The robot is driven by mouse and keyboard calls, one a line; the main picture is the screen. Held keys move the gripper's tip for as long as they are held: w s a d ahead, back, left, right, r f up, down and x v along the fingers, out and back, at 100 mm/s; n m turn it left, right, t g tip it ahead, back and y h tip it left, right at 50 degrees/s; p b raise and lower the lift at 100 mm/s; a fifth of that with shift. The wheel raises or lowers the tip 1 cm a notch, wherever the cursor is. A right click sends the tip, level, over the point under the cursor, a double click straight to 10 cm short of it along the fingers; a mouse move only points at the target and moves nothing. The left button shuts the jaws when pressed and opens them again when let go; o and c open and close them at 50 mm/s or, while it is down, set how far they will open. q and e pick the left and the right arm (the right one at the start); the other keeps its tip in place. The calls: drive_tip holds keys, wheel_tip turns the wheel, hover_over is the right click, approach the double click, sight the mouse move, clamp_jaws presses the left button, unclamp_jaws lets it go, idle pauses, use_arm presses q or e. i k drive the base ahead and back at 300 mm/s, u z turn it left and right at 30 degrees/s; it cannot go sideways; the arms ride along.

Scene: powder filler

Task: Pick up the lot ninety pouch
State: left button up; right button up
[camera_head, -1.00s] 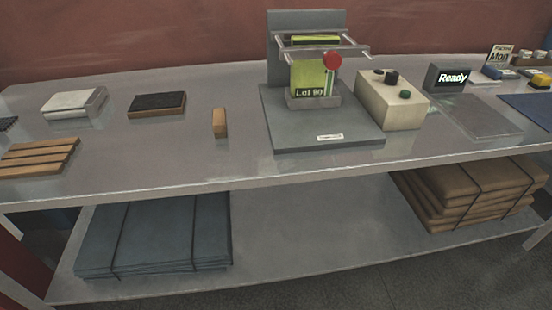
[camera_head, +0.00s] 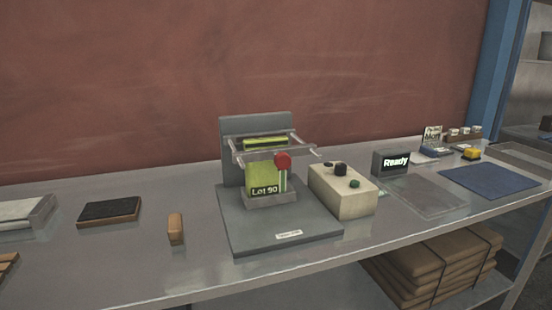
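Neither of my grippers is in view.
A beige control box (camera_head: 342,194) and a "Ready" sign (camera_head: 391,162) stand right of the machine. A blue mat (camera_head: 490,181) lies farther right. A wooden block (camera_head: 175,228) and a dark pad (camera_head: 109,211) lie left. The bench front (camera_head: 120,275) is clear.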

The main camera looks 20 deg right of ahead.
sight(263, 178)
drive_tip(key=k, duration=0.5)
drive_tip(key=u, duration=1.95)
drive_tip(key=i, duration=1.25)
drive_tip(key=z, duration=2.05)
